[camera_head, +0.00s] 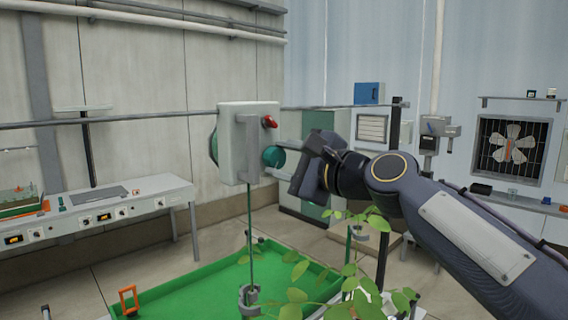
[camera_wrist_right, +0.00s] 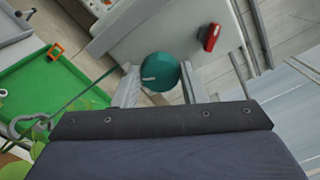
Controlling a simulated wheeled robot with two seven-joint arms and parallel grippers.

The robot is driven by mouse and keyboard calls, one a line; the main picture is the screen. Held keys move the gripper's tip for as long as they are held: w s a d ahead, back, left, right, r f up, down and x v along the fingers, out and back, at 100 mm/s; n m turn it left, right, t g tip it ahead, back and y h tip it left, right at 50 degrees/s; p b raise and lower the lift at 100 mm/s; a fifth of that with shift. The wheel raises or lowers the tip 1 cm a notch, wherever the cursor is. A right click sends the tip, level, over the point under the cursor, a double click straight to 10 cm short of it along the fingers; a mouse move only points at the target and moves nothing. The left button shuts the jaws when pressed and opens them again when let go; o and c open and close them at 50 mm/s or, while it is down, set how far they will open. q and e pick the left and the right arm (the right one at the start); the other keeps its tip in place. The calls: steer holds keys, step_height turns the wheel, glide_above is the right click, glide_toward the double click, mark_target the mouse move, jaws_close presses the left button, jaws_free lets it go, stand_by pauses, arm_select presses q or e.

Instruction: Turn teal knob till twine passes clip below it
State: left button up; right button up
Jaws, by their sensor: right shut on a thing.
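The teal knob (camera_head: 274,157) sits on the right side of a pale grey box (camera_head: 238,133) hung on a horizontal rail. In the right wrist view the teal knob (camera_wrist_right: 161,72) lies between the two fingers of my right gripper (camera_wrist_right: 160,84), which is shut on it. A small pale mark shows on the knob's face. Green twine (camera_head: 250,215) hangs straight down from the box. It reaches a grey ring-like clip (camera_head: 249,297) low in the head view; whether its end is past the clip I cannot tell. My left gripper is not in view.
A red lever (camera_head: 270,122) sits on the box above the knob. A green tray (camera_head: 190,285) and leafy plants (camera_head: 345,285) lie below. A bench with instruments (camera_head: 120,205) stands at left, and a fan (camera_head: 512,148) is on the right wall.

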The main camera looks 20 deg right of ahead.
steer(key=n+b, duration=0.1)
steer(key=n, duration=0.3)
steer(key=shift+a+f+n, duration=0.1)
steer(key=shift+f+n, duration=0.05)
steer(key=shift+n, duration=0.25)
steer(key=shift+b, duration=0.3)
steer(key=o, duration=1)
steer(key=b+v, duration=0.2)
steer(key=v, duration=0.5)
steer(key=shift+s, duration=0.4)
